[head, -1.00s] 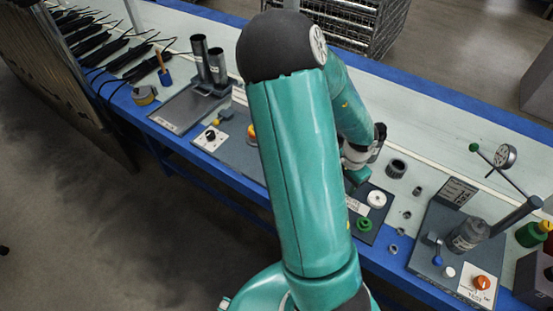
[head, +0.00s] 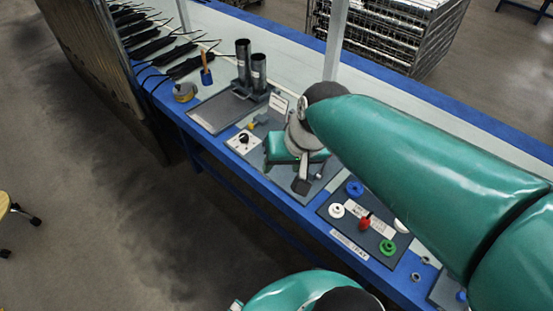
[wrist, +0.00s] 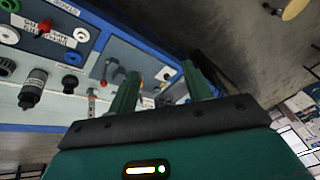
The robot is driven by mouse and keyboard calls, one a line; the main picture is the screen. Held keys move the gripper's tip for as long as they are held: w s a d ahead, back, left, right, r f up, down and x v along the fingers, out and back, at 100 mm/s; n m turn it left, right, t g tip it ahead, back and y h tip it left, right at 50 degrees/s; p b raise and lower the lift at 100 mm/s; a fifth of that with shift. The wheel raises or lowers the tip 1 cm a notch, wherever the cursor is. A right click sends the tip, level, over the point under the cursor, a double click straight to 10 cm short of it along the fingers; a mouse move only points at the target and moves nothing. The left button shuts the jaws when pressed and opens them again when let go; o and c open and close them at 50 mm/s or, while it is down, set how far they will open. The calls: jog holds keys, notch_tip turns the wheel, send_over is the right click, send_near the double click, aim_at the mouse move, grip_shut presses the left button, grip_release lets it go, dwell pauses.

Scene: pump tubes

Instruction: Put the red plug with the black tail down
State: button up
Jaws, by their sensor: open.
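The red plug (head: 365,224) is on the dark plug tray (head: 330,224), by the tray's white label, with a short dark part at its upper end. It also shows in the wrist view (wrist: 43,28) at the upper left. I cannot tell exactly how its tail sits. My gripper (head: 303,184) is to the left of the tray, over the neighbouring dark board, apart from the red plug. In the wrist view my two green fingers (wrist: 160,86) are spread, with nothing held between them.
A blue plug (head: 354,188), a white plug (head: 336,211) and a green plug (head: 388,247) are on the same tray. The board beside it carries a black knob (head: 244,138). Two dark tubes (head: 258,72) stand farther left. A post rises behind my arm.

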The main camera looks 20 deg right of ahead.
jog(key=s+a+r+n+t+h, duration=0.1)
jog(key=s+a+r+n, duration=0.1)
jog(key=s+r, duration=0.1)
jog(key=shift+s+a+r+n+h, duration=0.3)
jog(key=shift+a+r, duration=0.05)
jog(key=shift+r, duration=0.4)
jog(key=shift+c, duration=1.4)
jog(key=shift+w, duration=0.1)
